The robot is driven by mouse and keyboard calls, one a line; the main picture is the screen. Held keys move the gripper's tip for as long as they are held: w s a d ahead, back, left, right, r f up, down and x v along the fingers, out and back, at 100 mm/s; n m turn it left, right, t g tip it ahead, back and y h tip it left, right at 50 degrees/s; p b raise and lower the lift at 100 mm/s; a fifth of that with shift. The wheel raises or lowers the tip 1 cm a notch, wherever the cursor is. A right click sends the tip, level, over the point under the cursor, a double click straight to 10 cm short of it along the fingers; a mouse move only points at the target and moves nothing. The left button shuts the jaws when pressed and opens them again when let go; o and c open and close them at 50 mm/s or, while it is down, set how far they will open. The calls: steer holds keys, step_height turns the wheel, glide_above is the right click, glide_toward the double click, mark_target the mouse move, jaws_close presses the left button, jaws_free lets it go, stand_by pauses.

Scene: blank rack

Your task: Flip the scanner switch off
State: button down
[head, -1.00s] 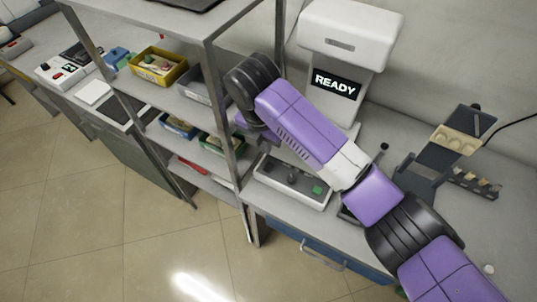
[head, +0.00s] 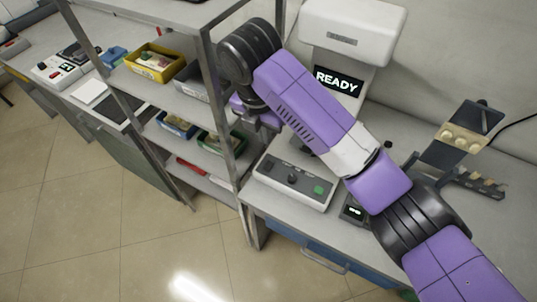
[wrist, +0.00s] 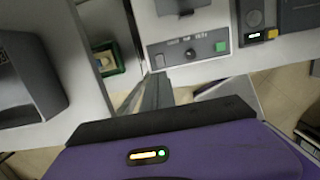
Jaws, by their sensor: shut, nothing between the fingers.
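The scanner (head: 350,35) is a tall white machine at the back, with a lit display (head: 338,82) reading READY. In front of it on the bench is a low control box (head: 300,192) with a grey top. It carries a dark switch (wrist: 160,60) at its left end, a round knob (head: 292,179) and a green button (head: 319,189). I cannot tell which way the switch is set. My gripper (head: 266,124) is shut and empty, above and behind the box's left end, apart from it. In the wrist view its fingers (wrist: 156,88) point toward the box.
A metal shelf rack (head: 222,100) stands close to the left of my gripper, with a yellow bin (head: 150,76) and a green bin (head: 208,142). A small unit with a lit readout (head: 355,211) sits right of the box. A stand (head: 462,135) is further right.

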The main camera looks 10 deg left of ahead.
mark_target(271, 164)
steer(key=shift+f+b, duration=0.2)
steer(key=shift+b, duration=0.5)
steer(key=shift+d+r, duration=0.1)
steer(key=shift+r, duration=0.15)
steer(key=f, duration=0.4)
steer(key=w+f+p, duration=0.1)
steer(key=f, duration=0.4)
steer(key=w+f, duration=0.1)
steer(key=f, duration=0.4)
steer(key=shift+d+p, duration=0.3)
steer(key=shift+d, duration=0.1)
